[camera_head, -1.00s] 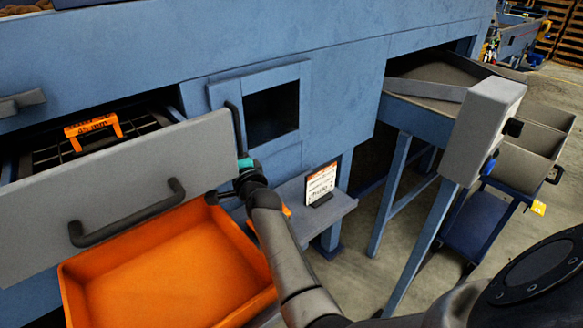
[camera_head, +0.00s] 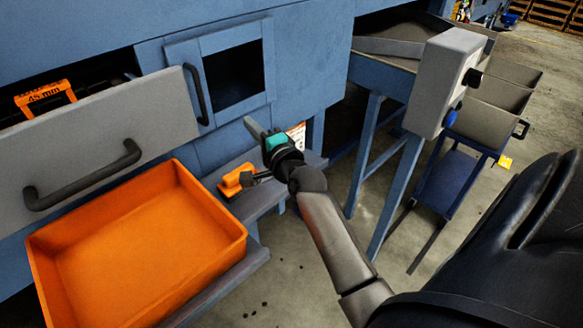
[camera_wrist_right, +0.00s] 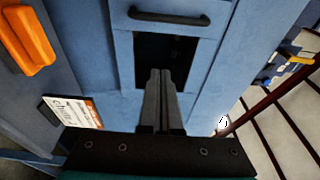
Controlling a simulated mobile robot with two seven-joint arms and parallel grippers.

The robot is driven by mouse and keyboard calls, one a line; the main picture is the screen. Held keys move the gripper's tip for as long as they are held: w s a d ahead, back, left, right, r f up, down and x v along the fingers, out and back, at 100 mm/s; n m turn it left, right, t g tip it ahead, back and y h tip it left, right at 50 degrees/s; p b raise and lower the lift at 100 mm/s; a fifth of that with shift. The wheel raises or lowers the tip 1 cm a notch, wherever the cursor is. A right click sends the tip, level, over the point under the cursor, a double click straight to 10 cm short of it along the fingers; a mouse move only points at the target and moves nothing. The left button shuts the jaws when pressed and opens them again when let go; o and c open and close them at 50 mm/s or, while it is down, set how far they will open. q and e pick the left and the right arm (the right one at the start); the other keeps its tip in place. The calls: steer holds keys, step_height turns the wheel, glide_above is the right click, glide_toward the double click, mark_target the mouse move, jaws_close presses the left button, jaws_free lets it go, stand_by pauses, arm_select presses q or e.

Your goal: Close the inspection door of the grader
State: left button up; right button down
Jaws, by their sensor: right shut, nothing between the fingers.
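The inspection door (camera_head: 185,62) is a blue panel on the grader's front with an upright black handle (camera_head: 195,94). A dark square opening (camera_head: 234,77) lies right of the handle, so the door stands open. In the right wrist view the handle (camera_wrist_right: 168,18) lies across the top, above the dark opening (camera_wrist_right: 185,53). My right gripper (camera_head: 251,125) is shut and empty, below the opening and right of the handle, apart from the handle. In the right wrist view its closed fingers (camera_wrist_right: 160,75) overlap the opening. My left gripper is not in view.
A grey drawer front (camera_head: 100,140) juts out at left above an orange bin (camera_head: 140,255). A grey box (camera_head: 437,85) on a post stands right.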

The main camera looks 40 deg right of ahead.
steer(key=s+d, duration=0.1)
steer(key=s, duration=1.2)
step_height(320, 180, down, 16)
steer(key=a+r+n+g, duration=0.1)
steer(key=n+g, duration=0.2)
steer(key=g, duration=0.1)
steer(key=s+a+f+n+g+y+b, duration=0.1)
steer(key=s+a+f+n+g, duration=0.2)
steer(key=f, duration=0.6)
steer(key=s+a+f+n+g+b, duration=0.15)
steer(key=s+f, duration=0.25)
steer(key=f, duration=0.5)
steer(key=s+a+f+n+g+y+b, duration=0.1)
steer(key=s+a+f+n, duration=0.25)
steer(key=f, duration=0.55)
arm_select(q)
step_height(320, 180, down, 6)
steer(key=b, duration=0.2)
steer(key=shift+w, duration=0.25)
arm_select(e)
steer(key=s+a+f+n+g, duration=0.2)
steer(key=s+f+n, duration=0.3)
steer(key=s+f, duration=0.3)
steer(key=s+a+f+n+g, duration=0.2)
steer(key=s+f+n+g, duration=0.3)
steer(key=s, duration=1.1)
step_height(320, 180, down, 3)
steer(key=shift+s+a+r+n, duration=0.15)
steer(key=shift+s+n, duration=0.1)
steer(key=shift+n, duration=0.25)
